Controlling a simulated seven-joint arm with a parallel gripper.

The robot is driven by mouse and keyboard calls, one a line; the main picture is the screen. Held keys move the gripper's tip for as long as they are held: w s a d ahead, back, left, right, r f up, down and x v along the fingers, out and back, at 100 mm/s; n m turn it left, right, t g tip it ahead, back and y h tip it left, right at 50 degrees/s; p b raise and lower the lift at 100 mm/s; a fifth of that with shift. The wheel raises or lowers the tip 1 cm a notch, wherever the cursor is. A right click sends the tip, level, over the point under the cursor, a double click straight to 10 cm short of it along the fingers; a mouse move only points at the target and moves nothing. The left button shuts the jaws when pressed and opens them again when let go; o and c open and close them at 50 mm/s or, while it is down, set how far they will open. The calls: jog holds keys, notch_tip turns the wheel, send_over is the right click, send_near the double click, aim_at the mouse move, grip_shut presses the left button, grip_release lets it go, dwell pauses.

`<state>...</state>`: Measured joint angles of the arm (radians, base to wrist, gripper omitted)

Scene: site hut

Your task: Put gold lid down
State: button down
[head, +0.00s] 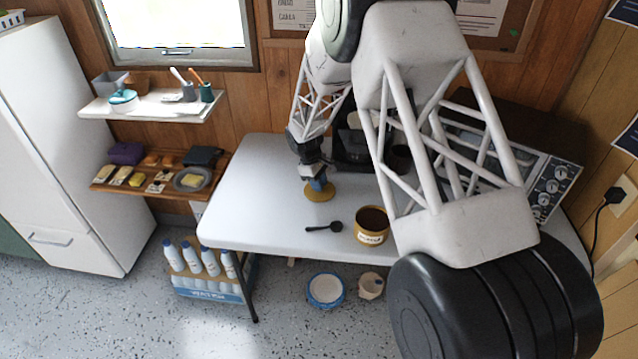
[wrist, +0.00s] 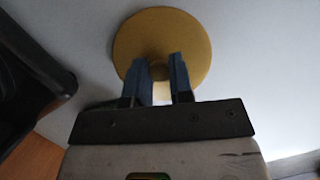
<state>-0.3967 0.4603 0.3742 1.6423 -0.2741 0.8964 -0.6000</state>
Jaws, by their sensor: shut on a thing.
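The gold lid (head: 319,192) is a flat round disc with a small knob, over the white table towards its back. My gripper (head: 319,183) is above it, shut on its knob. In the wrist view the gold lid (wrist: 190,38) lies beyond the two blue fingers of my gripper (wrist: 163,72), which close around the knob. I cannot tell whether the lid touches the table. An open gold canister (head: 371,228) with a dark inside and a pale label stands on the table to the right and nearer.
A black scoop (head: 324,227) lies left of the canister. A black machine (head: 352,148) stands behind the lid, and an oven-like appliance (head: 545,185) is at the right. The white table (head: 255,200) is clear at the left.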

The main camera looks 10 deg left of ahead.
jog(key=c, duration=1)
grip_release()
jog(key=shift+f, duration=0.1)
jog(key=v, duration=1.2)
jog(key=shift+r, duration=0.2)
